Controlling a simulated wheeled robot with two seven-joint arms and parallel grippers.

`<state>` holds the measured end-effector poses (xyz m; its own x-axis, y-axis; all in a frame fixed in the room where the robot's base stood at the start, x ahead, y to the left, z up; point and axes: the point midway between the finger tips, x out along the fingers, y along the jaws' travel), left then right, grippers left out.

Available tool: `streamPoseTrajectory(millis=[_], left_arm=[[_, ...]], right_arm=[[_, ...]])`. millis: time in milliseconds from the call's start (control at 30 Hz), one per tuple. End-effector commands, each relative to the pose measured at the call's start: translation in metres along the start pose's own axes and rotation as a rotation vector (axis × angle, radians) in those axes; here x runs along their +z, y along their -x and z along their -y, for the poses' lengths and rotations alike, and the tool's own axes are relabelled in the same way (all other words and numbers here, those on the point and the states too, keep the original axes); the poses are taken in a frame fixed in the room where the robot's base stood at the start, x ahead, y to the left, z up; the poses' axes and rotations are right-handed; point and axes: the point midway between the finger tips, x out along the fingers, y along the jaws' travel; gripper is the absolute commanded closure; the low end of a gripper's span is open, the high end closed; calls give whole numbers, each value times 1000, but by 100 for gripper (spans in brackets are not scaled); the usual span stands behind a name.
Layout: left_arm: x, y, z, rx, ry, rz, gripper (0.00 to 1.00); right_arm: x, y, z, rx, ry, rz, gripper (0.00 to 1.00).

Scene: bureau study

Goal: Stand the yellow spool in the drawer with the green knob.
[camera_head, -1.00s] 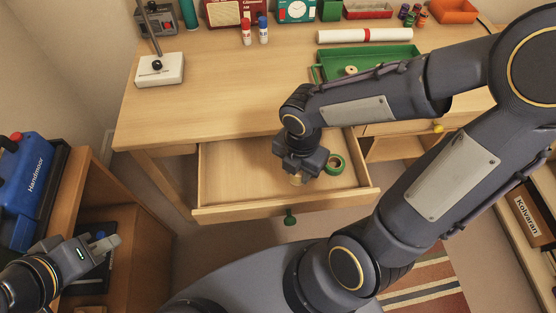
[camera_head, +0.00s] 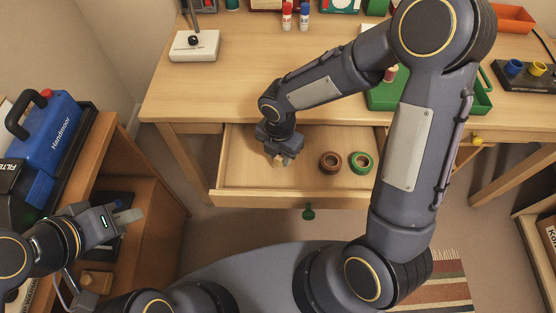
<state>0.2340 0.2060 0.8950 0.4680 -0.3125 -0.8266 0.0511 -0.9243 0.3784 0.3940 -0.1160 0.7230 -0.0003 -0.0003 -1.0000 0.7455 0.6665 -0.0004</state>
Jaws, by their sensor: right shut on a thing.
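The drawer with the green knob (camera_head: 308,212) is pulled open under the desk; its bare wooden floor (camera_head: 242,160) shows at the left. My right gripper (camera_head: 279,158) points down over the drawer, left of its middle. It is shut on a small pale wooden, yellowish piece, which looks like the yellow spool (camera_head: 280,162). The jaws hide most of it, and I cannot tell whether it touches the drawer floor. My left gripper (camera_head: 130,216) is at the lower left beside the low shelf, away from the drawer; its finger gap does not show.
A brown tape roll (camera_head: 330,162) and a green tape roll (camera_head: 362,162) lie in the drawer, right of my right gripper. A green tray (camera_head: 384,98) stands on the desk behind my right arm. A yellow knob (camera_head: 477,140) marks another drawer. The drawer's left part is free.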

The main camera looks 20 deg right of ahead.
Motion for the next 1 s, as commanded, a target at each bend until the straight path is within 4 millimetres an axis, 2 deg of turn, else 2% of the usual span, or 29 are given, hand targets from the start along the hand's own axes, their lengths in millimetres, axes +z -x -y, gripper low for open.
streamPoseTrajectory(millis=[100, 300, 700, 733, 867, 1000], left_arm=[[1, -2, 1, 0, 0, 0, 75], [4, -7, 3, 0, 0, 0, 75], [5, -10, 5, 0, 0, 0, 75], [4, -9, 4, 0, 0, 0, 75], [4, -8, 4, 0, 0, 0, 75], [4, -8, 4, 0, 0, 0, 75]], right_arm=[[0, -8, -6, -1, 1, 0, 90], [0, -36, -5, -2, 1, 0, 90], [1, -42, -5, 1, 1, 0, 90], [1, -40, -5, 1, 1, 0, 64], [1, -40, -5, 1, 0, 0, 47], [1, -40, -5, 1, 0, 0, 46]])
